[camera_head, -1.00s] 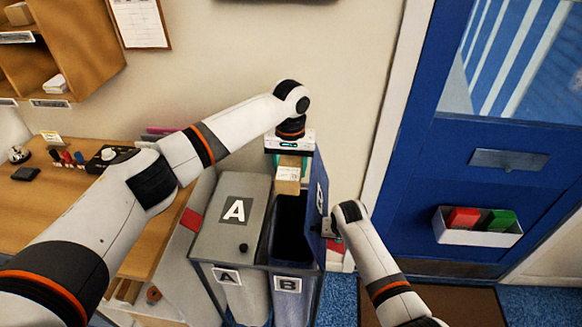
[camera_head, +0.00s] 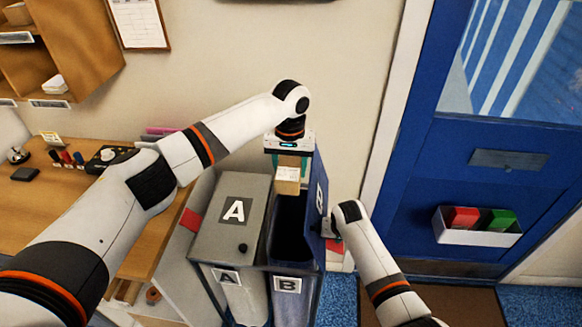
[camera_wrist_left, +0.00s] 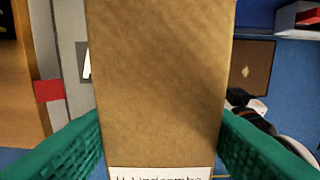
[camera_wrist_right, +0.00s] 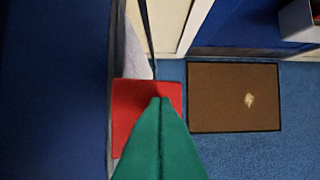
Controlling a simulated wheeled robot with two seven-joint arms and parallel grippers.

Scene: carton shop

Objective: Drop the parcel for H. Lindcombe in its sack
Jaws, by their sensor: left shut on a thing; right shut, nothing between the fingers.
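The brown parcel (camera_head: 288,181) hangs over the back of the open sack B (camera_head: 290,235), whose inside is dark. Its label, partly cut off in the left wrist view, reads Lindcombe. My left gripper (camera_head: 291,160) is shut on the parcel (camera_wrist_left: 160,80), with a green finger on each side of it. My right gripper (camera_head: 331,228) is shut with nothing between its fingers, beside the raised blue lid (camera_head: 318,195) of sack B. The right fingertips (camera_wrist_right: 160,100) touch each other. Sack A (camera_head: 229,285) stands to the left under a closed grey lid (camera_head: 225,240).
A wooden desk (camera_head: 55,215) with stamps and a small device is at the left. A blue door (camera_head: 500,150) with a tray (camera_head: 478,232) of red and green blocks is at the right. A brown mat (camera_wrist_right: 232,97) lies on the blue floor.

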